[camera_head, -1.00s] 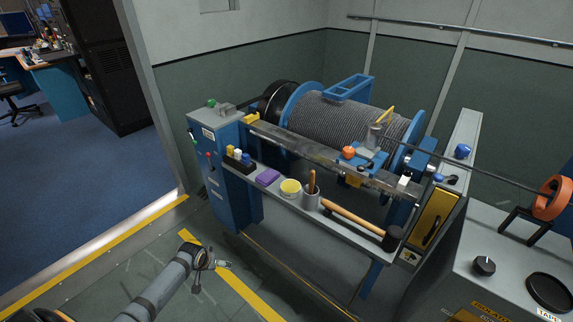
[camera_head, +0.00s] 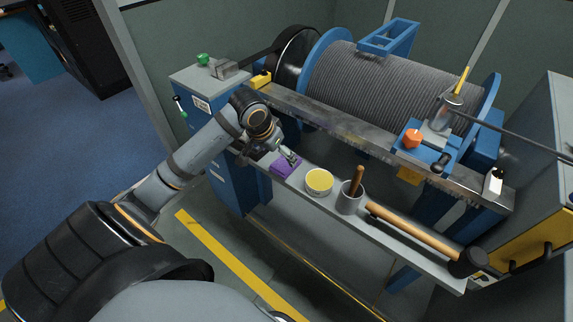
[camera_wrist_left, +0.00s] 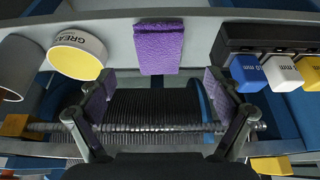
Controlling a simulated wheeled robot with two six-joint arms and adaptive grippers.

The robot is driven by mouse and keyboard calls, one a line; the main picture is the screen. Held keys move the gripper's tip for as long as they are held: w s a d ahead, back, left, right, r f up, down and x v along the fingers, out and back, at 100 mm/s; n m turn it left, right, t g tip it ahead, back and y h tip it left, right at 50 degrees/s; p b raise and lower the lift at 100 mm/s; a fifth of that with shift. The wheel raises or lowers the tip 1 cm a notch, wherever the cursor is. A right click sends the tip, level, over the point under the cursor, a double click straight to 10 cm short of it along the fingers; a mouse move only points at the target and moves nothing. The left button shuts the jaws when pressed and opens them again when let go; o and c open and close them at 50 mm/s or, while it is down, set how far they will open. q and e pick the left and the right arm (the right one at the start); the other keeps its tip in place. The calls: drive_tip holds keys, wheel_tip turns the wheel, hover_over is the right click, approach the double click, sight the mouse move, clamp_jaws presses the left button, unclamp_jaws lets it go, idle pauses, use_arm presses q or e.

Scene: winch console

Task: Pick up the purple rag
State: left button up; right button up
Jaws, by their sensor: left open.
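The purple rag (camera_head: 286,164) is a small folded pad on the grey shelf (camera_head: 330,200) at the front of the winch console. My left gripper (camera_head: 291,158) is over the shelf at the rag, partly in front of it in the head view. In the left wrist view the rag (camera_wrist_left: 159,47) lies flat ahead, centred between the spread fingers (camera_wrist_left: 158,98). The gripper is open and empty, and the rag is beyond the fingertips. My right gripper is not in view.
A yellow-topped grease tin (camera_head: 319,182), a grey cup (camera_head: 350,198) with a wooden handle in it, and a mallet (camera_head: 415,230) stand or lie to the right along the shelf. A black holder (camera_wrist_left: 265,45) with blue, white and yellow blocks is beside the rag. A steel bar (camera_head: 370,145) runs behind.

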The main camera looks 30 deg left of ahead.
sight(285, 163)
use_arm(q)
drive_tip(key=shift+x, duration=0.85)
drive_tip(key=b+x, duration=0.1)
drive_tip(key=x, duration=0.4)
drive_tip(key=shift+w+d+r+b, duration=0.1)
drive_tip(key=shift+w+b, duration=0.15)
drive_tip(key=shift+b, duration=0.1)
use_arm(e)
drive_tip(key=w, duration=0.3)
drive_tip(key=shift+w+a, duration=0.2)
use_arm(q)
drive_tip(key=shift+f+p, duration=0.2)
drive_tip(key=shift+p, duration=0.35)
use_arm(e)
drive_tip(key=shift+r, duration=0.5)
use_arm(q)
drive_tip(key=shift+c, duration=0.2)
drive_tip(key=c, duration=1.2)
drive_tip(key=shift+o, duration=0.2)
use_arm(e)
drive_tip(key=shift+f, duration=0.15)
